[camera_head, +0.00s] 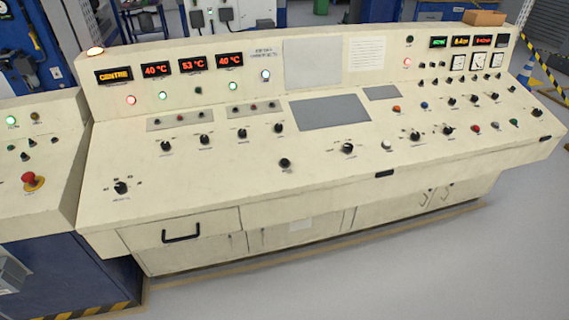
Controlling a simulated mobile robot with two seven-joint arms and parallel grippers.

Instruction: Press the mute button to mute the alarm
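A long cream control console (340,205) fills the middle of the head view. Which of its controls is the mute button cannot be told, since the labels are too small to read. An orange button (397,109) and a blue button (424,105) sit right of the grey panel. A white button (387,145) is nearer the front. A red button (475,128) and a green button (514,122) are at the right. Neither of my grippers is in view.
Black knobs (284,162) dot the sloped panel. Red displays (193,65) show temperatures. A left side console (50,160) carries a red mushroom button (33,181). A drawer handle (181,233) juts from the front. The grey floor (420,270) in front is clear.

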